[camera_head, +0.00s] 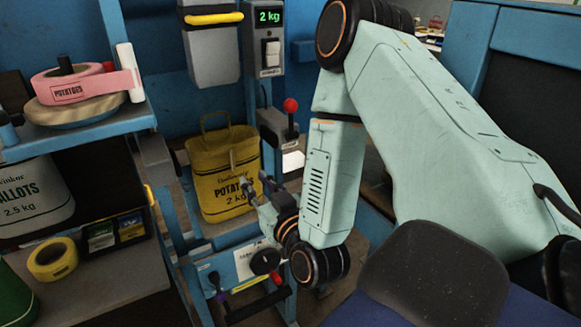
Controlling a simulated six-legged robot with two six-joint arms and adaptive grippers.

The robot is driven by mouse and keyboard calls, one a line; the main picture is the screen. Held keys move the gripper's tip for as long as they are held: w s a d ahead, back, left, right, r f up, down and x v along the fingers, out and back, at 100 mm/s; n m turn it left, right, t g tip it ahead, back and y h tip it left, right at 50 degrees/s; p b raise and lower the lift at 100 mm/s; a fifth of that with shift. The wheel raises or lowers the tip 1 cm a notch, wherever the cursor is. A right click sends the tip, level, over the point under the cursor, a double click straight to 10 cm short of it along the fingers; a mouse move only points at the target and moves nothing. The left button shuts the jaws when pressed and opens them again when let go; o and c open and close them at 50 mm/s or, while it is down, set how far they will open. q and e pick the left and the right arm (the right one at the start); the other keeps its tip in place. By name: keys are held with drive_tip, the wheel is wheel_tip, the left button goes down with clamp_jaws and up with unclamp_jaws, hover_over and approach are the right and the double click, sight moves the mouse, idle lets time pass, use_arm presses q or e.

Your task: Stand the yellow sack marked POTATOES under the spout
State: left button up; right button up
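The yellow sack marked POTATOES (213,160) stands upright on a low platform in the blue frame, below the grey spout (212,62) with its yellow bar. Its handle loop sticks up, and there is a gap between the sack's top and the spout. My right gripper (256,182) is in front of the sack's lower right side. Its fingers look spread, with nothing seen between them; whether they touch the sack I cannot tell. My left gripper is out of view.
A display (269,17) reads 2 kg beside the spout. A red-knobbed lever (290,106) stands right of the sack. At left, a shelf holds a pink POTATOES tape roll (75,82); below are a white SHALLOTS sack (35,195) and yellow tape (52,259).

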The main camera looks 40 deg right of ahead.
drive_tip(key=s+a+f+n+g+y, duration=0.15)
drive_tip(key=s+a+f+g, duration=0.3)
drive_tip(key=f, duration=0.55)
drive_tip(key=s+a+f+n+g+y, duration=0.1)
drive_tip(key=s+a+f+g+y, duration=0.2)
drive_tip(key=s+f+g, duration=0.5)
drive_tip(key=s+a+f+g, duration=0.1)
drive_tip(key=s+f, duration=0.3)
drive_tip(key=s, duration=0.4)
drive_tip(key=s+a+f+g, duration=0.1)
drive_tip(key=s+f+g, duration=0.3)
drive_tip(key=s, duration=0.4)
drive_tip(key=shift+a+f, duration=0.4)
drive_tip(key=shift+h, duration=0.25)
wheel_tip(320, 180, down, 10)
drive_tip(key=b, duration=1)
drive_tip(key=shift+r, duration=0.15)
